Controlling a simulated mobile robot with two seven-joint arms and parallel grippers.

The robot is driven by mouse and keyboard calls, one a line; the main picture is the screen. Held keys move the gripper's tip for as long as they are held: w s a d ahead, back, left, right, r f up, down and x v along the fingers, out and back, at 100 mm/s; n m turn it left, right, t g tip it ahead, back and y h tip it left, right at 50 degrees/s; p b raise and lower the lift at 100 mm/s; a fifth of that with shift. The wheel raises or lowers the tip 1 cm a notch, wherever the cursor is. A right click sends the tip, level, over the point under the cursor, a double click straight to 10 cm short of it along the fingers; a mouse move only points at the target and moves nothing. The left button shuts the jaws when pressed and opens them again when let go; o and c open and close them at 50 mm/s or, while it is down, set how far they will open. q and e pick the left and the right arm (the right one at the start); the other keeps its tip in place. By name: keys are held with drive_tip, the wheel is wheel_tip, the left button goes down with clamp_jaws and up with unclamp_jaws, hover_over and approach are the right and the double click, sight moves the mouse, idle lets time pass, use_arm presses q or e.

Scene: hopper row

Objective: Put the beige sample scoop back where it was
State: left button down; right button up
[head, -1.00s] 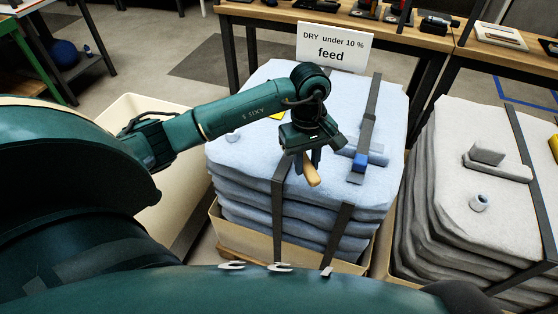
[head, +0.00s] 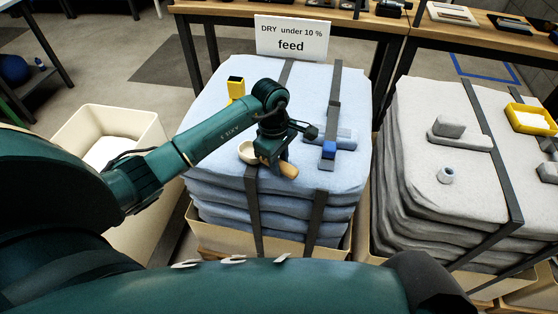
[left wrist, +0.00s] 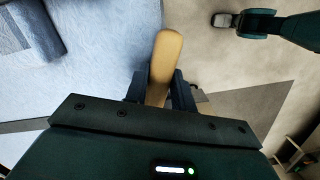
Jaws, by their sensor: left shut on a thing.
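My left gripper (head: 272,162) is shut on the beige sample scoop (head: 289,171), above the near part of the pale blue stack (head: 215,120). The scoop's handle sticks out to the right of the jaws, and a pale bowl (head: 247,152) shows to their left. The jaws hide the part between. In the left wrist view the handle (left wrist: 165,58) stands up between the two fingers (left wrist: 160,92). I cannot tell whether the scoop touches the stack. My right gripper is not in view.
Dark straps cross the blue stack. A yellow-black item (head: 236,88) and a blue block (head: 329,149) are on it. A sign reading "feed" (head: 291,38) stands behind. A grey stack (head: 415,125) is at right, an open cream bin (head: 140,118) at left.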

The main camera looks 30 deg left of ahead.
use_arm(q)
drive_tip(key=shift+f, duration=0.25)
drive_tip(key=shift+f, duration=0.1)
drive_tip(key=c, duration=1.6)
unclamp_jaws()
drive_tip(key=o, duration=0.4)
drive_tip(key=shift+o, duration=0.2)
